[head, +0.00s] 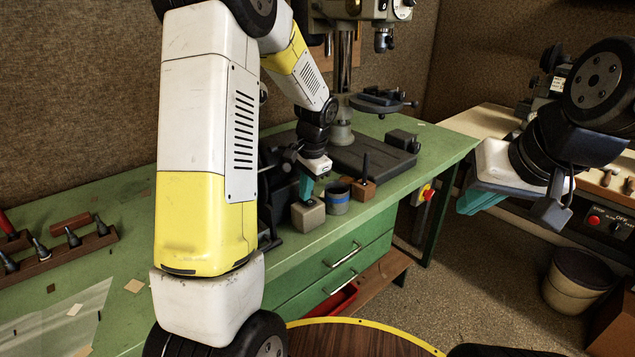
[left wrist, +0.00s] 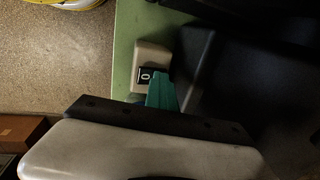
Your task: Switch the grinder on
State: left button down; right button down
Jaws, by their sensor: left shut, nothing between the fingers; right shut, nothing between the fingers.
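A beige switch box (head: 308,217) sits on the green bench near its front edge. In the left wrist view the box (left wrist: 143,55) carries a black rocker switch (left wrist: 146,76) marked "0". The dark grinder (head: 273,190) is beside it, largely hidden behind my left arm. My left gripper (head: 305,187) is shut and empty, with its teal fingers pointing down just above the box. In the left wrist view the fingers (left wrist: 162,90) overlap the rocker's edge; I cannot tell whether they touch. My right gripper (head: 480,199) is shut and empty, away to the right over the floor.
A grey cup with a blue band (head: 337,199) and a wooden block with a dark pin (head: 364,190) stand right of the box. A drill press (head: 342,130) is behind. A red-and-yellow switch (head: 427,193) is on the bench side. A bucket (head: 578,280) stands at right.

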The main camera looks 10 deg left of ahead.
pick_arm(q)
jog(key=shift+s+f, duration=0.15)
jog(key=shift+f, duration=0.1)
jog(key=shift+s+d, duration=0.5)
jog(key=shift+d, duration=0.15)
jog(key=shift+w+r, duration=0.1)
jog(key=shift+r, duration=0.25)
notch_tip(320, 180, up, 13)
jog(key=s+d, duration=0.1)
jog(key=d, duration=0.1)
jog(key=shift+s+r, duration=0.15)
jog(key=shift+s, duration=0.15)
